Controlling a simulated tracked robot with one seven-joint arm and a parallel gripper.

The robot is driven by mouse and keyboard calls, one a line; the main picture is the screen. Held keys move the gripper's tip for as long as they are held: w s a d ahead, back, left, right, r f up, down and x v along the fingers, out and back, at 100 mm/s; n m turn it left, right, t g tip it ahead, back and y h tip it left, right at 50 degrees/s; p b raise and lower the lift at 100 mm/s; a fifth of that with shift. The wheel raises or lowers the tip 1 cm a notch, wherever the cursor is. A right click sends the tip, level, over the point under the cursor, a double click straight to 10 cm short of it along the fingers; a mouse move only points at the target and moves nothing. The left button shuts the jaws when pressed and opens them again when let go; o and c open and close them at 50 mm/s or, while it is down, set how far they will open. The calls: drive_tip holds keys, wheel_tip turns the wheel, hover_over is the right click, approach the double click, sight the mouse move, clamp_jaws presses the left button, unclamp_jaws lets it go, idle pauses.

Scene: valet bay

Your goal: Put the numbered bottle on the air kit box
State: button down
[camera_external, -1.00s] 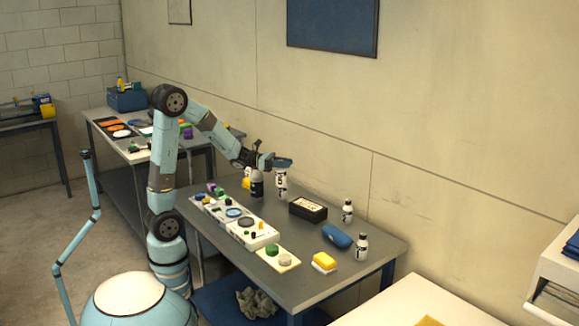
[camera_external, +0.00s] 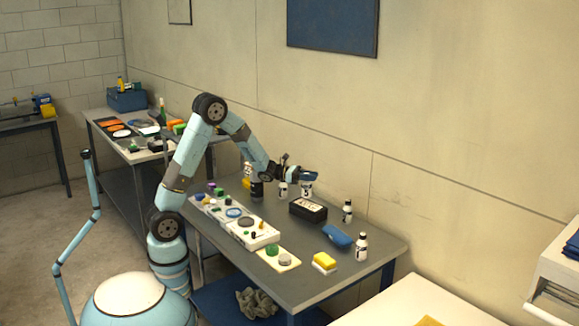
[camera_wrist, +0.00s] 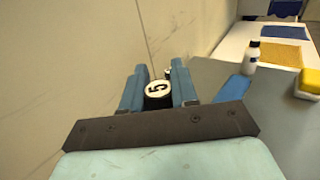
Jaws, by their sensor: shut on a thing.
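My gripper (camera_external: 309,176) is shut on the numbered bottle (camera_external: 306,189), a white bottle with a dark band. In the wrist view, the bottle's round top (camera_wrist: 157,89) reads 5 and sits between my two blue fingers. In the external view, the bottle looks upright, with its lower end close to the far edge of the air kit box (camera_external: 308,211). That box is black with a pale top label and lies on the grey table. I cannot tell whether the bottle is over the box or behind it, or whether they touch. The box is hidden in the wrist view.
A white bottle (camera_external: 283,190) and a dark bottle (camera_external: 257,189) stand to the left. White trays (camera_external: 265,240) line the table's near side.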

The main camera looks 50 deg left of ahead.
drive_tip(key=f, duration=0.2)
drive_tip(key=w+f, duration=0.1)
drive_tip(key=f, duration=0.1)
drive_tip(key=shift+d+f, duration=0.1)
drive_tip(key=shift+f, duration=0.05)
drive_tip(key=c, duration=0.9)
unclamp_jaws()
drive_tip(key=shift+f, duration=0.1)
drive_tip(key=shift+o, duration=0.2)
